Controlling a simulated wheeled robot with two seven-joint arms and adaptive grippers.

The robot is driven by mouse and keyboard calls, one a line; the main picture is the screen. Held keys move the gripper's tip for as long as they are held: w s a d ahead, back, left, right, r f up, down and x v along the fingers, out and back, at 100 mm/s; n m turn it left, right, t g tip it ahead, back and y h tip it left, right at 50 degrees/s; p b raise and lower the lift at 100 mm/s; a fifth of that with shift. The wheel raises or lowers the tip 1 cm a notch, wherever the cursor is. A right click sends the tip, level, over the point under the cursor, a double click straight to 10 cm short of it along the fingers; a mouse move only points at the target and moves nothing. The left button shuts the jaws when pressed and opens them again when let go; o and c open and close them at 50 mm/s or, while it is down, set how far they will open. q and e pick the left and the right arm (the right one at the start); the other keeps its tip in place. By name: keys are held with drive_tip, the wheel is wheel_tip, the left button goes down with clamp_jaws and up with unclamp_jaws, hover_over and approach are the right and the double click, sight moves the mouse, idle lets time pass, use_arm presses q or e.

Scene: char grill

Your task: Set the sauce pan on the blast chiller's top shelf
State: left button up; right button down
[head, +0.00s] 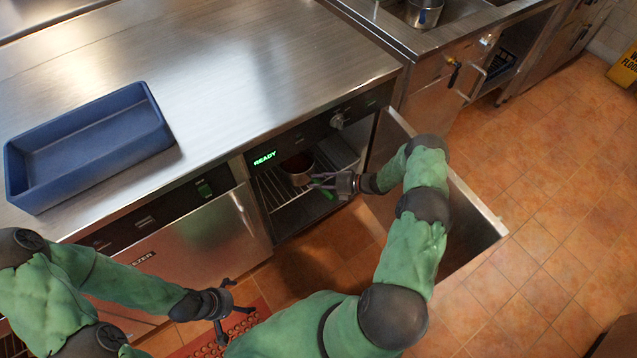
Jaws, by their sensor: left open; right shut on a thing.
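The blast chiller (352,118) is set under the steel counter, with its door (474,206) swung open to the right and a green READY display on its front. The sauce pan (298,167), steel with dark red contents, is inside the opening at the level of the upper wire shelf (272,188). I cannot tell whether its base touches the shelf. My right gripper (322,182) reaches into the opening from the right and is shut on the pan's green handle (324,190). My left gripper (232,318) is open and empty, low in front of the freezer.
A blue tray (150,138) sits on the counter at left. The closed freezer (190,240) is left of the chiller. The open door stands close to my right arm. A sink counter (440,40) is at back right.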

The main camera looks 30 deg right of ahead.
drive_tip(key=c, duration=0.9)
unclamp_jaws()
drive_tip(key=shift+o, duration=0.2)
drive_tip(key=p+v, duration=0.2)
drive_tip(key=v, duration=0.4)
drive_tip(key=shift+s+d+r, duration=0.2)
drive_tip(key=shift+d+r, duration=0.05)
drive_tip(key=shift+d, duration=0.05)
drive_tip(key=shift+s+d, duration=0.25)
